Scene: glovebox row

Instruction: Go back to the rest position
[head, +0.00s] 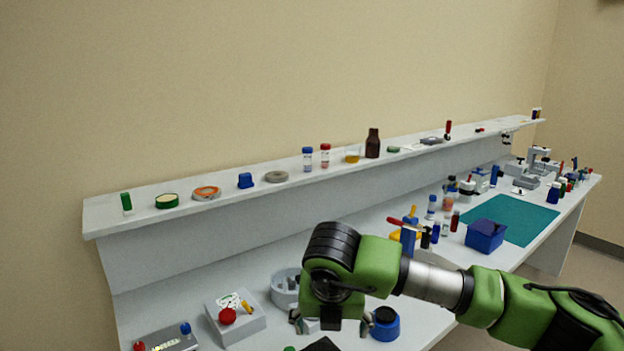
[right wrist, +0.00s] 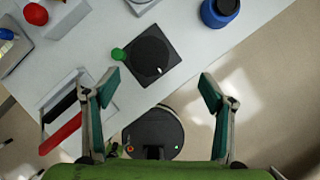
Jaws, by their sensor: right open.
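My right gripper (head: 330,326) hangs over the front part of the bench (head: 180,268) in the head view, with its arm coming in from the right. In the right wrist view the same gripper (right wrist: 157,84) has its two fingers spread wide, with nothing between them. Its fingers lie over the bench's front edge, with floor visible beyond it. My left gripper is in neither view.
A black square device (right wrist: 150,65) with a green knob (right wrist: 118,54) lies just ahead of the fingers. A blue jar (head: 384,325) stands close beside the gripper. A grey box with a red knob (head: 228,316) is to its left. A blue bin (head: 485,236) stands farther right.

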